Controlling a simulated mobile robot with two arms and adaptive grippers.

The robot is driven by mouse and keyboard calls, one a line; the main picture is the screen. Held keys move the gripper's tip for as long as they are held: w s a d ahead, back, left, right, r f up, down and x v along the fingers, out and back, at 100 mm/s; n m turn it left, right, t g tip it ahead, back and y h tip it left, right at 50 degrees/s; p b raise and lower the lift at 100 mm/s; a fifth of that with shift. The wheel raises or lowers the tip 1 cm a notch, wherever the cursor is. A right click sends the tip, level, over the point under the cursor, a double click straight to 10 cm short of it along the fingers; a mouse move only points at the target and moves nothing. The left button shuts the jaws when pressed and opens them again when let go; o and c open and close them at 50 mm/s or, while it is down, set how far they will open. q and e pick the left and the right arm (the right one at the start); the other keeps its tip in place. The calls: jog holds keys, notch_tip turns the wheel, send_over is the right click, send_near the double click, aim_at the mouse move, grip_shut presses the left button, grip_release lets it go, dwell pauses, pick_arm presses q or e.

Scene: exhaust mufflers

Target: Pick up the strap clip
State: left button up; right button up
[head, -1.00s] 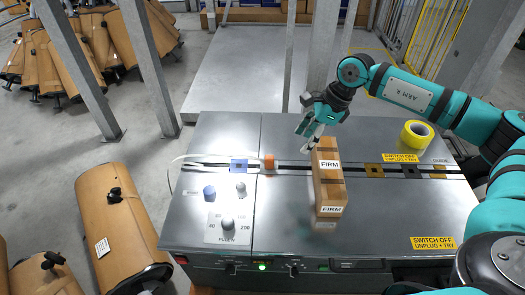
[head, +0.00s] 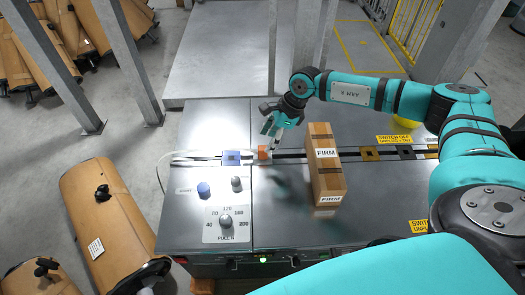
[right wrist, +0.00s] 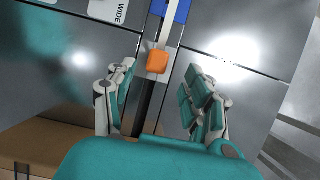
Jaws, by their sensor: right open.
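The orange block (head: 264,152), which looks like the strap clip, sits on the machine's slot at the end of a pale strap. It also shows in the right wrist view (right wrist: 157,61), lying between the lines of the two fingers and ahead of them. My right gripper (head: 276,139) is open and empty, above and just right of the orange block in the head view. In the right wrist view its fingers (right wrist: 161,85) stand apart on both sides of the slot. I cannot tell the exact height gap. My left gripper is not in view.
A blue clamp (head: 231,158) sits on the slot just left of the orange block. A cardboard box marked FIRM (head: 326,176) stands to the right, close to my right gripper. A blue knob (head: 203,190) and grey knobs are at the front left of the metal top.

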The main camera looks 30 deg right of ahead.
aim_at(264, 147)
jog(key=shift+x, duration=1)
jog(key=x, duration=0.3)
jog(key=shift+s+a+f+p, duration=0.15)
jog(key=shift+f+p, duration=0.1)
jog(key=shift+p, duration=0.15)
jog(key=shift+f, duration=0.2)
jog(key=c, duration=1)
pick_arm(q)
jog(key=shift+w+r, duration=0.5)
pick_arm(e)
grip_shut()
jog(key=shift+r, duration=0.15)
